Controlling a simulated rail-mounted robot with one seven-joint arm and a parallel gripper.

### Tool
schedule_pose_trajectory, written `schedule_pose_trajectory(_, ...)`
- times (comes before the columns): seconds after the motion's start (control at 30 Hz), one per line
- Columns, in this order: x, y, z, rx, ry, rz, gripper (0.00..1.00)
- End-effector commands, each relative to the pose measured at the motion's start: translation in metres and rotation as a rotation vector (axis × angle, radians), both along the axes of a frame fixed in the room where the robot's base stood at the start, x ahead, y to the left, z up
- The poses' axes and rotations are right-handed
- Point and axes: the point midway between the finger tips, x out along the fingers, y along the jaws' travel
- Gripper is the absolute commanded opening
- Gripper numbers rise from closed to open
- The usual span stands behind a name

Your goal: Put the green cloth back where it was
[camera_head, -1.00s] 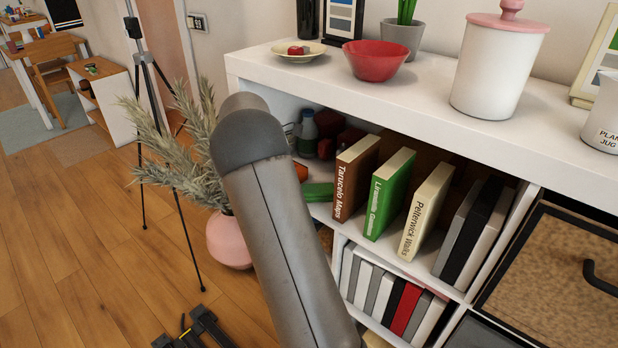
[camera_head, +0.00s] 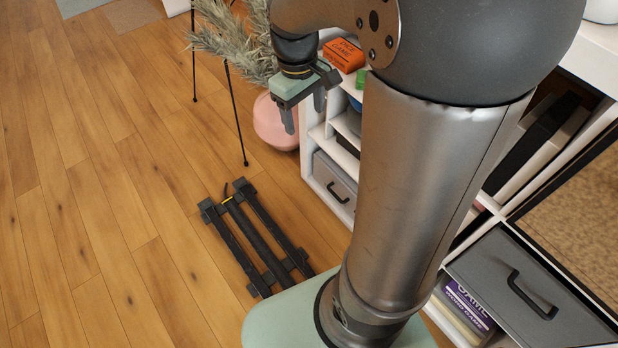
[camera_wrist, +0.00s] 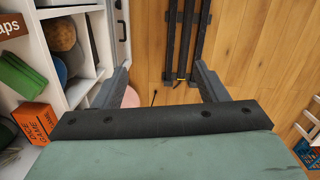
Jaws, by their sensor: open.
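The green cloth (camera_wrist: 22,82) looks folded and lies on a white shelf (camera_wrist: 76,94) at the left of the wrist view, beside an orange dice game box (camera_wrist: 35,120). In the head view only a small green piece, likely the cloth (camera_head: 361,78), shows beside the box (camera_head: 343,55); my arm hides the rest. My gripper (camera_head: 305,110) points down in front of the shelf's left end, apart from the cloth.
A pink vase (camera_head: 276,122) with a bushy plant stands close to the gripper. Thin black tripod legs (camera_head: 237,115) stand left of it. Grey drawers (camera_head: 336,185) sit low in the shelf unit. The wood floor (camera_head: 110,190) at left is clear.

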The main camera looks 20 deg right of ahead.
Motion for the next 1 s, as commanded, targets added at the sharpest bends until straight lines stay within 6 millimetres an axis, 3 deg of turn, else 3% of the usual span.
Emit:
schedule_pose_trajectory(0.03,-0.034,0.016,-0.001,0.015,-0.019,-0.064,0.66)
schedule_pose_trajectory(0.1,-0.07,0.032,-0.008,0.027,-0.036,-0.156,0.66)
schedule_pose_trajectory(0.2,-0.11,0.047,-0.019,0.036,-0.05,-0.258,0.66)
schedule_pose_trajectory(0.3,-0.133,0.054,-0.028,0.039,-0.058,-0.32,0.66)
schedule_pose_trajectory(0.43,-0.143,0.056,-0.032,0.039,-0.059,-0.35,0.66)
schedule_pose_trajectory(1.0,-0.143,0.056,-0.032,0.038,-0.058,-0.349,0.66)
